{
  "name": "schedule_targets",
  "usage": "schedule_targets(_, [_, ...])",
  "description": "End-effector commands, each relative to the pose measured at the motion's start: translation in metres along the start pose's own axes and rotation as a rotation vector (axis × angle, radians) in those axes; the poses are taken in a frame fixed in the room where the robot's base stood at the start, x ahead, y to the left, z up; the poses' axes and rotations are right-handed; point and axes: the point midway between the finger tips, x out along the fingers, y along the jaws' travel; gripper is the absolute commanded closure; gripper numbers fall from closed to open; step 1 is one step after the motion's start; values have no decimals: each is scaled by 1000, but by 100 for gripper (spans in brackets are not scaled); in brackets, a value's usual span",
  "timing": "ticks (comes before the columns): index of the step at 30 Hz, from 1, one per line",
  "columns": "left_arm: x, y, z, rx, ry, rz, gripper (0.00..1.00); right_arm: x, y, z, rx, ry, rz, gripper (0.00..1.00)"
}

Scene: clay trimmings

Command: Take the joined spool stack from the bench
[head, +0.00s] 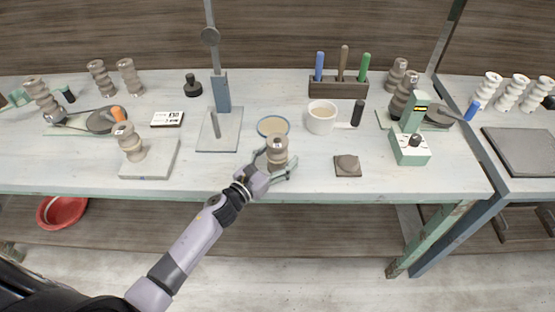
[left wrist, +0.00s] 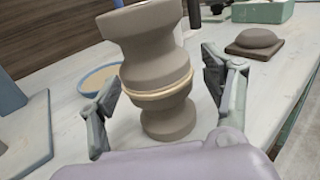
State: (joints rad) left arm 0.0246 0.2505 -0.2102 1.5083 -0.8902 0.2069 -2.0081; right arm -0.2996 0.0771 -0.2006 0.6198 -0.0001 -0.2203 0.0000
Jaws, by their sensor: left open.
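The joined spool stack (head: 277,151) is a grey-brown clay piece of stacked spools with a pale seam around its middle. It stands upright on the bench (head: 320,184) near the front edge. In the left wrist view the stack (left wrist: 158,65) rises between the fingers, slightly tilted in the picture. My left gripper (head: 275,170) is open around the lower part of the stack, with one finger on each side. In the left wrist view my left gripper (left wrist: 168,105) shows gaps between its fingers and the clay. My right gripper is not in view.
A small clay dome on a tile (head: 347,166) sits to the right. A stand (head: 219,130) is at left. The front bench strip between them is clear.

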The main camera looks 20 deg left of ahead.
Motion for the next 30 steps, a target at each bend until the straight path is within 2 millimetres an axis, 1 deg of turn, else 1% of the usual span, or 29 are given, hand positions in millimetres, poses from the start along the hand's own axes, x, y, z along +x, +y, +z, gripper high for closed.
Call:
schedule_targets(3, [0, 0, 0, 0, 0, 0, 27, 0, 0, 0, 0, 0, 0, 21])
schedule_targets(30, [-1, 0, 0, 0, 0, 0, 87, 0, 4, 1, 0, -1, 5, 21])
